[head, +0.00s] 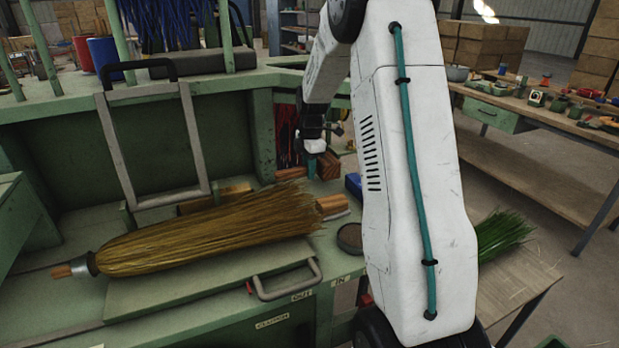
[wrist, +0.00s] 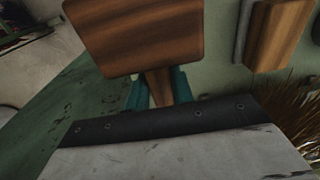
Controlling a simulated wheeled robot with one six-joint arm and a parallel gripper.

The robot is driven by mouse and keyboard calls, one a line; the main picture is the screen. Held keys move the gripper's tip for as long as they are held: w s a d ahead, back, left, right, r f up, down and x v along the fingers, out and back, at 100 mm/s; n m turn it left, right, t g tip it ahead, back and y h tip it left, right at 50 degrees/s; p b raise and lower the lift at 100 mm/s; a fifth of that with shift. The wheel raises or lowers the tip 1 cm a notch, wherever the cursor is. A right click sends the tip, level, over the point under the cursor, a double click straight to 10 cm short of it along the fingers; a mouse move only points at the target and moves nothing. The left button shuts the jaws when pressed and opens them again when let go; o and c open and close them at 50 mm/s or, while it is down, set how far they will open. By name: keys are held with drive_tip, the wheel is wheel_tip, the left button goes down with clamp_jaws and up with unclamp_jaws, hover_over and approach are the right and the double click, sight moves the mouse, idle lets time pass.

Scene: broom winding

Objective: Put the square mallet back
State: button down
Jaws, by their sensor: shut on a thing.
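The square mallet has a striped brown wooden block head (head: 328,165) and a short wooden handle (head: 290,174). In the wrist view its square head (wrist: 135,35) fills the upper left, and the handle narrows down from it between two teal fingers. My gripper (head: 311,167) is shut on the handle, close to the head; the fingers also show in the wrist view (wrist: 159,90). In the head view the mallet is near the back right of the green bench, behind the broom's bristle end. I cannot tell whether it touches the surface below.
A straw broom (head: 205,235) lies across the green bench (head: 180,290). Another wooden block (head: 333,205) sits by its bristle tips. A round dark dish (head: 350,238) and a grey handle (head: 285,278) are at the front. A grey frame (head: 150,145) stands behind the broom.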

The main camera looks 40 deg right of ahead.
sight(309, 187)
drive_tip(key=shift+f, duration=1.5)
drive_tip(key=c, duration=1.2)
unclamp_jaws()
drive_tip(key=shift+f, duration=0.15)
